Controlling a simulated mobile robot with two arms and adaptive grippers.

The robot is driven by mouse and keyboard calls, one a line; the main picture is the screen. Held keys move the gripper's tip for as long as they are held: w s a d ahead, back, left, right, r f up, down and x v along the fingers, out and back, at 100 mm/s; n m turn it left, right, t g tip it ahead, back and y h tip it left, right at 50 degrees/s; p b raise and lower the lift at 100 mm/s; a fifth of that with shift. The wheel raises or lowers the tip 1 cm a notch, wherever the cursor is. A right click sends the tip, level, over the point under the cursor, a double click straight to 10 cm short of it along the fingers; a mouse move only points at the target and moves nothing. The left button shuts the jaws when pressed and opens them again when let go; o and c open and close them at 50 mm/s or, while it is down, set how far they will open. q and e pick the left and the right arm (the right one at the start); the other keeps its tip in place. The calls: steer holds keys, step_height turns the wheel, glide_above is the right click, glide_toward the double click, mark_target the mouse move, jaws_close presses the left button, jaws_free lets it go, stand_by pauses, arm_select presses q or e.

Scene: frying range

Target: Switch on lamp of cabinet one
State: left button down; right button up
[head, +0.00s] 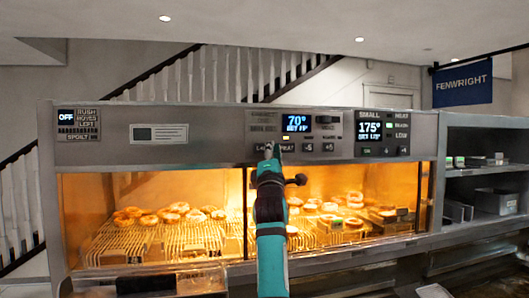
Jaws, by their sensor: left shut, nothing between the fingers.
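A long metal heated cabinet (215,125) fills the middle of the head view. Its front panel carries a display reading 70° (298,123) with a row of small buttons below it. A button with partly covered lettering that seems to read LAMP (260,148) is at the left end of that row. My left gripper (269,147) is shut and empty, pointing up at the panel with its tips over or just beside this button. I cannot tell whether they touch it. The interior behind the glass glows warm orange. My right gripper is out of view.
A second display reading 175° (371,130) is to the right, and a small display reading OFF (66,117) is at the far left. Round baked pieces (172,213) lie on wire racks behind the glass. Open shelves (484,169) stand at the right.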

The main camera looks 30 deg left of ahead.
arm_select(q)
steer(key=s+d, duration=0.1)
steer(key=d, duration=0.1)
steer(key=s+d+b, duration=0.1)
steer(key=s, duration=0.1)
steer(key=shift+d, duration=0.4)
